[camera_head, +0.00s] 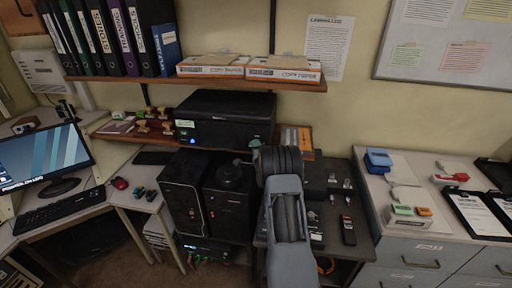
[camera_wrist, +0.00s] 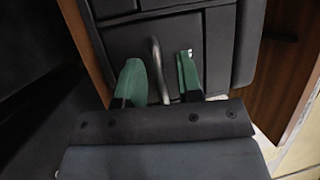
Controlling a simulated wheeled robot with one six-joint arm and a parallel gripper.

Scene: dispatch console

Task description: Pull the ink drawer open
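In the wrist view a dark front panel (camera_wrist: 125,40) with seams carries a slim grey curved handle (camera_wrist: 155,72). I take this panel to be the ink drawer's front, on the black printer (camera_head: 225,118), which stands on the wooden shelf in the head view. My gripper (camera_wrist: 160,80) has its two green fingers apart, one on each side of the handle. The gap looks clear on the right; I cannot tell whether the left finger touches the handle. No opening shows at the panel.
Black computer towers (camera_head: 195,190) stand below the shelf (camera_head: 135,132). An upper shelf (camera_head: 310,86) with binders and paper boxes hangs above the printer. A dark side table with small items and a grey cabinet (camera_head: 410,255) are at the right.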

